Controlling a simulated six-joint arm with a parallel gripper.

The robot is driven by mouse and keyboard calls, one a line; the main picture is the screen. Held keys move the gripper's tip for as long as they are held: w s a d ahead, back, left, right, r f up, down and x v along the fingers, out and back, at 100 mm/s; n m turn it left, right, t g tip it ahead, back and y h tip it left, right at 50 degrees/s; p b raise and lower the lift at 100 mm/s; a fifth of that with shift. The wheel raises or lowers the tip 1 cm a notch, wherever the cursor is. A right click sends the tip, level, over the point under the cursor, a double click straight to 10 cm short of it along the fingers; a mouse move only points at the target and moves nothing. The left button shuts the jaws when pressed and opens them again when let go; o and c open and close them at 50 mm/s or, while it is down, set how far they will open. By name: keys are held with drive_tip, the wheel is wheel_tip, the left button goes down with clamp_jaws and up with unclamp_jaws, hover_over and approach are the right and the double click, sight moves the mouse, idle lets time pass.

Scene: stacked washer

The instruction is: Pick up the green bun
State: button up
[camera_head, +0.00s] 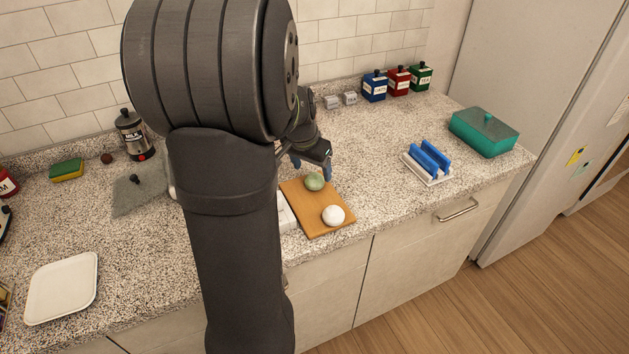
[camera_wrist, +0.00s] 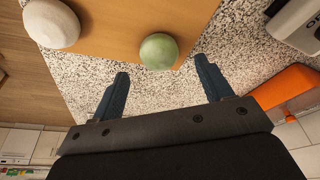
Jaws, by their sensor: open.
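The green bun (camera_head: 314,182) is a small round pale-green ball on the far end of the orange-brown cutting board (camera_head: 309,212). A white bun (camera_head: 333,216) sits nearer the front edge of the same board. My gripper (camera_head: 312,168) is just behind and above the green bun, with its blue-tipped fingers pointing down. In the wrist view, my gripper (camera_wrist: 162,75) is open and empty, and the green bun (camera_wrist: 158,51) shows between and beyond the fingertips, apart from them. The white bun (camera_wrist: 51,23) is at the upper left there.
A white object (camera_head: 287,213) stands close by the board's left edge, partly hidden. A blue rack on a white tray (camera_head: 428,162) and a teal box (camera_head: 484,132) are to the right. Canisters (camera_head: 398,80) stand at the back.

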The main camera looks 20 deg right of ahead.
sight(314, 175)
drive_tip(key=shift+x, duration=1.95)
drive_tip(key=c, duration=1.1)
drive_tip(key=shift+r, duration=0.1)
